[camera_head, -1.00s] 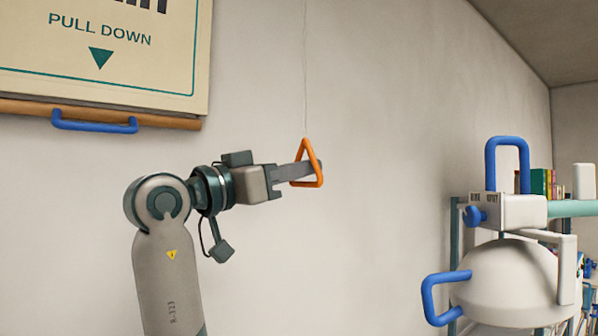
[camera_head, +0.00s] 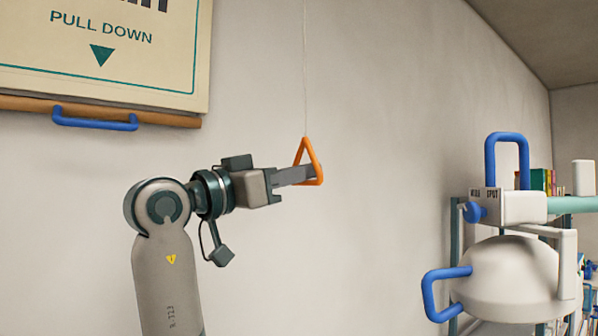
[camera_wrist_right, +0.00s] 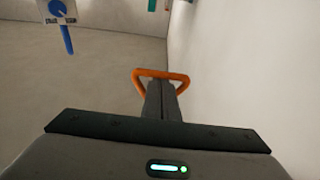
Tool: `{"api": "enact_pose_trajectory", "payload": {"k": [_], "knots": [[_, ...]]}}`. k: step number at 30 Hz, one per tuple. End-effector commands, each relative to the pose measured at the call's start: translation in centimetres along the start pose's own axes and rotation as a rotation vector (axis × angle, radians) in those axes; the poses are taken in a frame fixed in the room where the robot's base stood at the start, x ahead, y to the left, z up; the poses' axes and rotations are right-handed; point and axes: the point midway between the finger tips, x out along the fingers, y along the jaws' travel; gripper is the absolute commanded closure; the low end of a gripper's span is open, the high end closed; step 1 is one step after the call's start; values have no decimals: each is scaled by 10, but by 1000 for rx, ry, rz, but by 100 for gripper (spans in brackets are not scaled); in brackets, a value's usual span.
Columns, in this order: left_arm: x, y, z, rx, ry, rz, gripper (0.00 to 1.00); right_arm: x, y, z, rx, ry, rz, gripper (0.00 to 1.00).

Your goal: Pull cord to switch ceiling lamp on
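The pull cord (camera_head: 305,70) hangs straight down along the wall and ends in an orange triangular handle (camera_head: 306,143). My right gripper (camera_head: 314,173) is at the handle, its fingers level with the lower part of the triangle and overlapping it. In the right wrist view the fingers (camera_wrist_right: 162,100) lie close together, shut, with the orange handle (camera_wrist_right: 160,73) around their tips. The handle's bottom bar is partly hidden by the fingers, and I cannot tell whether it is pinched. My left gripper is out of view. The ceiling lamp is not clearly identifiable.
A framed board (camera_head: 100,50) marked "PULL DOWN" with a blue handle (camera_head: 95,120) is on the wall at upper left. A white dome-shaped device (camera_head: 505,280) with blue handles stands at right, before shelves. The space between cord and device is clear.

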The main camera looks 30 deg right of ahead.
Motion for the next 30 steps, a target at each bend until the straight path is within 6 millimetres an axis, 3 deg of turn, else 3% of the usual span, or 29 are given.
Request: {"api": "enact_pose_trajectory", "payload": {"k": [30], "knots": [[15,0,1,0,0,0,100,-3,0,17,0,-2,0,100]]}}
